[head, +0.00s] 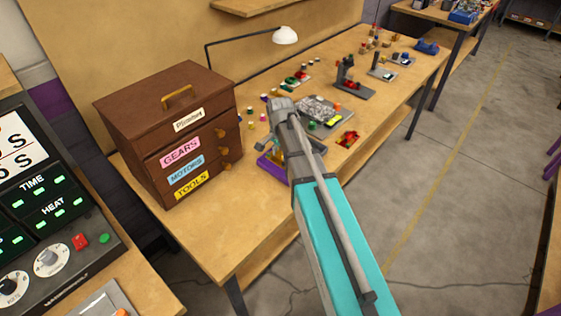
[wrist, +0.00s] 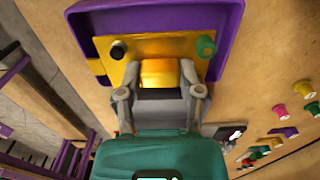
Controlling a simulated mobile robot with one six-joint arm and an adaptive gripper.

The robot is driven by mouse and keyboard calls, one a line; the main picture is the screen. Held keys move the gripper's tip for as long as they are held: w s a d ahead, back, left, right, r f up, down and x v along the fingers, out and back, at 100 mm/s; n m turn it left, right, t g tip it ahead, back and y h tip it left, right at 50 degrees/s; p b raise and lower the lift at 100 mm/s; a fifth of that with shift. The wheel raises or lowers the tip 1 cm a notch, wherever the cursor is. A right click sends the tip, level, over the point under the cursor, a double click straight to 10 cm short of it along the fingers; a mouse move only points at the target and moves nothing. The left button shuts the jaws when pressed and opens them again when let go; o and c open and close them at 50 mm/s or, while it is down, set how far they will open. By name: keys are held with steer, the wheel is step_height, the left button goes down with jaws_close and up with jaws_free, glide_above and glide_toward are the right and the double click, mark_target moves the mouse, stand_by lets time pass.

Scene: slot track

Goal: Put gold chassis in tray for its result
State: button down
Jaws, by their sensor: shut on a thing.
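The gold chassis (wrist: 160,48) is a flat gold plate with a raised gold block in the middle. A black wheel-like part sits near its left end and a green one near its right end. My gripper (wrist: 160,85) is shut on the raised block. The plate lies over the inside of a purple tray (wrist: 228,20), slightly tilted against the tray's sides. Whether it touches the tray floor I cannot tell. In the head view the purple tray (head: 270,172) shows at the bench's front edge beside the cabinet, and my arm and gripper (head: 268,146) partly hide the chassis.
A brown drawer cabinet (head: 165,130) stands close left of the tray. A lamp (head: 285,36) stands behind. Small coloured parts (head: 300,76) and a grey device with a chart-like top (head: 318,108) lie further along the bench. A control panel (head: 45,200) is at far left.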

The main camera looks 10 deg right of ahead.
mark_target(279, 160)
steer(key=shift+w+a+f+b, duration=0.15)
steer(key=shift+w+f+b, duration=0.3)
steer(key=shift+f+b, duration=1.55)
steer(key=shift+f, duration=0.05)
steer(key=shift+f, duration=0.15)
steer(key=shift+c, duration=1.3)
jaws_free()
steer(key=shift+r, duration=0.25)
step_height(279, 160, up, 12)
steer(key=p, duration=1.2)
steer(key=shift+s, duration=0.2)
